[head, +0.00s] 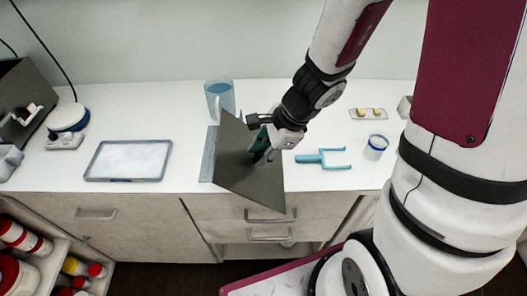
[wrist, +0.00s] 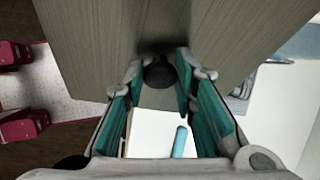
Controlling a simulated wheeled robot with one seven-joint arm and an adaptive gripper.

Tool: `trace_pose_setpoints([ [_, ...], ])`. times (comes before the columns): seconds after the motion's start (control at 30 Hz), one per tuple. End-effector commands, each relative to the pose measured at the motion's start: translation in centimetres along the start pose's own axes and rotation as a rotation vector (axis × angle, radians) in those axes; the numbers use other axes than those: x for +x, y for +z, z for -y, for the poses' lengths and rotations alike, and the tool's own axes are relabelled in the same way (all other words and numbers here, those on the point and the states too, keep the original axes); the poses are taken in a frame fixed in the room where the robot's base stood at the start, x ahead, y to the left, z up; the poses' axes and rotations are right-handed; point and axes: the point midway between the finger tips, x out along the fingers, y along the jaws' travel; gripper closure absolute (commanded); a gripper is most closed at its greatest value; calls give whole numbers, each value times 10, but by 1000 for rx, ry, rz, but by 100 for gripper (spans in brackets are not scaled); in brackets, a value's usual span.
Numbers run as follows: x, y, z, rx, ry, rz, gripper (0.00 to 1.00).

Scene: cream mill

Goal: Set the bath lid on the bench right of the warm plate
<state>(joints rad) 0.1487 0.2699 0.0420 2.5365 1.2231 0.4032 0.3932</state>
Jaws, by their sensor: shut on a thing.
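The bath lid (head: 250,170) is a flat grey-brown panel, held steeply tilted above the front part of the bench (head: 330,195). In the wrist view the lid (wrist: 230,30) fills the top, with a dark round knob (wrist: 159,73) between my fingers. My gripper (head: 266,148) is shut on this knob; it also shows in the wrist view (wrist: 160,85). A round white and blue device (head: 67,118), possibly the warm plate, stands at the back left. The lid hides part of the bench and a grey flat item (head: 209,155) behind it.
A pale rimmed tray (head: 128,160) lies left of the lid. A blue jug (head: 220,97) stands behind it. A blue fork-like tool (head: 323,158) and a small jar (head: 375,147) are to the right. A dark box (head: 28,95) stands far left.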

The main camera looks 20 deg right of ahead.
Motion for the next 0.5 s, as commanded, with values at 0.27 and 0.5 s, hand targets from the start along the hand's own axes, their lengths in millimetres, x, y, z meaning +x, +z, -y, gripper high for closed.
trace_pose_setpoints([
  [0.27,-11,4,1,-1,0,1,99],
  [0.5,-18,8,2,1,0,1,99],
])
